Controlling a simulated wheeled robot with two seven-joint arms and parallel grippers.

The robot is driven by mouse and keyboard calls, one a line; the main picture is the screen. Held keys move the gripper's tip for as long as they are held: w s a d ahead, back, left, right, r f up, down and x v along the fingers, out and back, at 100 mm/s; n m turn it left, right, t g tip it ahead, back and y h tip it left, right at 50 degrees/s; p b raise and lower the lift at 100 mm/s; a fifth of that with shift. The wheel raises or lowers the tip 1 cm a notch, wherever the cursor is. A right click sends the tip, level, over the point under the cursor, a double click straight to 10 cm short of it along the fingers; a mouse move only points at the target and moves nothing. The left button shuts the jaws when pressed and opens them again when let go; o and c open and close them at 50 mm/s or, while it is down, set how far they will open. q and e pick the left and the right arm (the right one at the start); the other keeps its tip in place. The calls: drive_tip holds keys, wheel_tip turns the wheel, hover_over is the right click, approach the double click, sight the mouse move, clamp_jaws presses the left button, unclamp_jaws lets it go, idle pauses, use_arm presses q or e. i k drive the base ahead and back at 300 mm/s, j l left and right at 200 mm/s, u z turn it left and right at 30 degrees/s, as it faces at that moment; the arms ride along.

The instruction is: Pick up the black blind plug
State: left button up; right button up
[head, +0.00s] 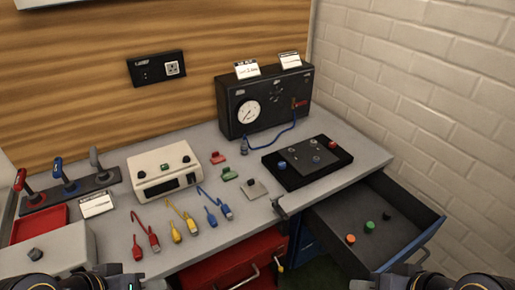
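A small black plug (387,216), which looks like the black blind plug, lies in the open drawer (411,237) at the lower right. A green plug (369,226) and an orange-red plug (351,239) lie in the same drawer, nearer its front left. The three stand apart from one another. Only dark parts of my two arms show at the bottom edge, at the lower left and lower right. No gripper fingers can be made out, and no gripper is near the plugs.
The grey bench holds a black gauge box (262,101) with a blue hose, a black block with fittings (306,161), a cream box (164,169), coloured cables and levers. A red drawer (235,266) is below. A white brick wall (440,100) rises close to the right.

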sight(386, 215)
drive_tip(key=l+u, duration=0.25)
drive_tip(key=u, duration=0.25)
drive_tip(key=l+u, duration=0.25)
drive_tip(key=u, duration=0.2)
drive_tip(key=l+u, duration=0.25)
drive_tip(key=u, duration=0.25)
